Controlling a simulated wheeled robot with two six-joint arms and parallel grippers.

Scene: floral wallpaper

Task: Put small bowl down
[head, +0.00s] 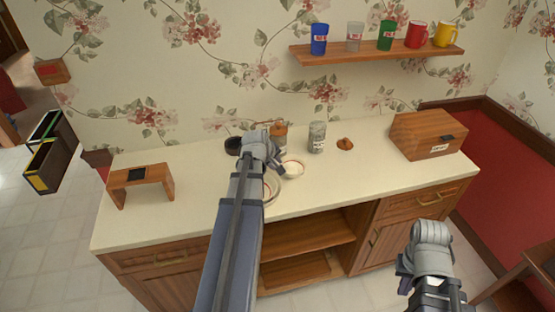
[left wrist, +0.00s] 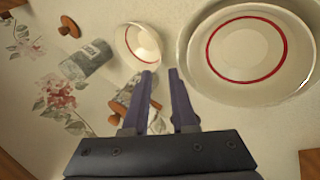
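The small bowl (head: 293,170), white with a red ring, sits on the cream counter (head: 190,200) in the head view. In the left wrist view the small bowl (left wrist: 138,42) lies just beyond my left fingertips. My left gripper (head: 277,159) is right beside its rim; its fingers (left wrist: 161,72) are apart with a narrow gap, and one tip overlaps the bowl's near edge. I cannot tell whether it touches. My right gripper (head: 404,276) hangs in front of the counter, away from the bowl; its finger gap is unclear.
A larger white dish (left wrist: 250,92) with a red ring is beside the small bowl, partly hidden by my arm in the head view. A grey canister (head: 317,137), brown lid (head: 345,143) and wooden box (head: 428,135) stand rightward. A wooden stand (head: 160,174) is left; cups line the shelf (head: 375,54).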

